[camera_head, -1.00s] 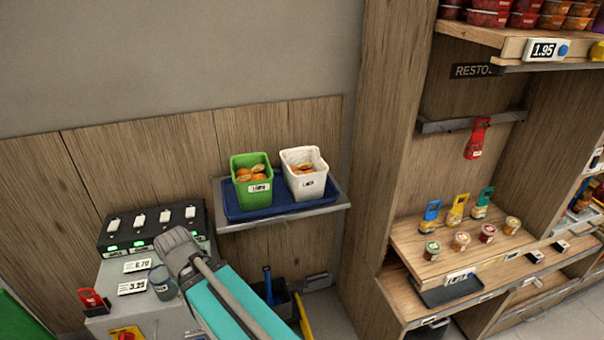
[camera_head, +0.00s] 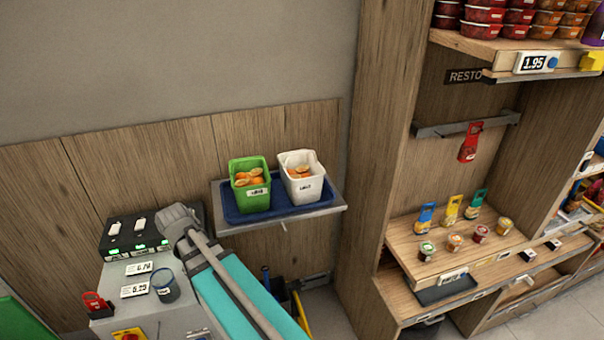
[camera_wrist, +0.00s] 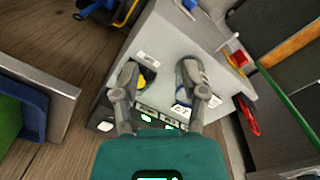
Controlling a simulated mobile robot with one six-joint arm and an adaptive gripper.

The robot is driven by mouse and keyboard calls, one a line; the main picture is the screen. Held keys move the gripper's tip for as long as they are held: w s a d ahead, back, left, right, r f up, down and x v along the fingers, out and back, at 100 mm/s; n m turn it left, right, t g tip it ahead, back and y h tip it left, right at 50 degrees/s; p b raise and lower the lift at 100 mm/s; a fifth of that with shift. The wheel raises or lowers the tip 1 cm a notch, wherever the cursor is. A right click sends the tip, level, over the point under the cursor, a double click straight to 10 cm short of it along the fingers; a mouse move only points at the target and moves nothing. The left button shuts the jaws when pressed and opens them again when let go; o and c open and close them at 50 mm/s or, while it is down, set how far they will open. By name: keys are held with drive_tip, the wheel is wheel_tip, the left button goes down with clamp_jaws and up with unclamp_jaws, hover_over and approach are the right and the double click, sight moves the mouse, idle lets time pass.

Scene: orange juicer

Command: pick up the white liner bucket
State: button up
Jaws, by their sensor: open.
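The white liner bucket (camera_head: 303,188) stands upright on the right half of a blue tray (camera_head: 270,210), with orange pieces in it and a label on its front. A green bucket (camera_head: 249,190) with orange pieces stands close on its left. In the wrist view my gripper (camera_wrist: 160,88) is open and empty, its two fingers apart above the grey machine. The white bucket is not in that view; the green bucket (camera_wrist: 8,125) and blue tray (camera_wrist: 32,100) show at its left edge.
The tray sits on a metal-edged wall shelf (camera_head: 335,206). A grey machine (camera_head: 175,318) with a dark cup (camera_head: 165,285) and price cards stands at lower left. A wooden upright (camera_head: 370,150) and jar shelves (camera_head: 445,260) stand right. Space above the buckets is clear.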

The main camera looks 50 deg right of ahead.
drive_tip(key=w+d+r+n+p, duration=0.2)
drive_tip(key=w+d+r+p, duration=0.15)
drive_tip(key=d, duration=0.35)
drive_tip(key=w+d+r+n+g+h+p, duration=0.1)
drive_tip(key=w+d+r+n+p, duration=0.15)
drive_tip(key=d+r+p, duration=0.35)
drive_tip(key=w+d+r+n+p, duration=0.15)
drive_tip(key=w+d+r, duration=0.25)
drive_tip(key=d, duration=0.4)
drive_tip(key=d+r+n+g+p, duration=0.1)
drive_tip(key=d+r+p, duration=0.2)
drive_tip(key=d, duration=0.5)
drive_tip(key=d+r+n+h+p, duration=0.1)
drive_tip(key=d+r+p, duration=0.3)
drive_tip(key=d, duration=0.4)
drive_tip(key=d+r+n+g+p, duration=0.1)
drive_tip(key=d+r+n+p, duration=0.2)
drive_tip(key=d, duration=0.5)
drive_tip(key=shift+w+r+g+p, duration=0.3)
drive_tip(key=shift+w+r+p, duration=0.15)
drive_tip(key=shift+r, duration=0.3)
drive_tip(key=shift+d+f, duration=0.1)
drive_tip(key=shift+f, duration=0.05)
drive_tip(key=b+x, duration=0.7)
drive_tip(key=x, duration=0.1)
drive_tip(key=shift+d+b, duration=0.15)
drive_tip(key=shift+b, duration=0.25)
drive_tip(key=shift+s+f, duration=0.1)
drive_tip(key=shift+f, duration=0.1)
